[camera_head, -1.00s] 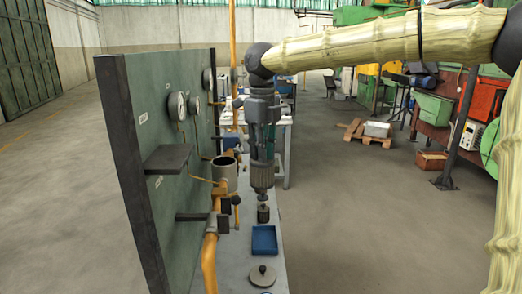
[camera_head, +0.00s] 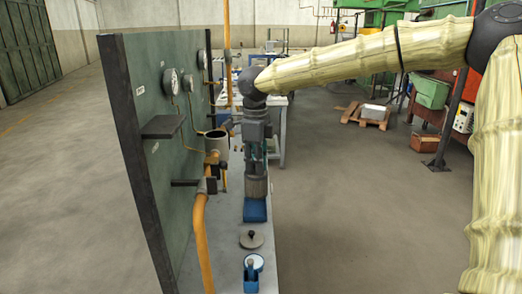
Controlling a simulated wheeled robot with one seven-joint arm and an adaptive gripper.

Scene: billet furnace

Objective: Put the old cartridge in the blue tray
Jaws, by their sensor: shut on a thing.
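My gripper (camera_head: 255,170) points straight down over the blue tray (camera_head: 255,213) on the narrow grey bench. It is shut on the old cartridge (camera_head: 256,187), a grey cylinder that hangs upright below it. The cartridge's lower end overlaps the tray's far part in the picture. I cannot tell whether it touches the tray floor. The fingertips are small and hard to make out.
A round grey lid with a dark knob (camera_head: 251,239) lies in front of the tray. Nearer is a blue item with a round white top (camera_head: 254,263). An open grey cylindrical housing (camera_head: 216,143) and orange pipe (camera_head: 202,235) stand left, by the green gauge panel (camera_head: 160,110).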

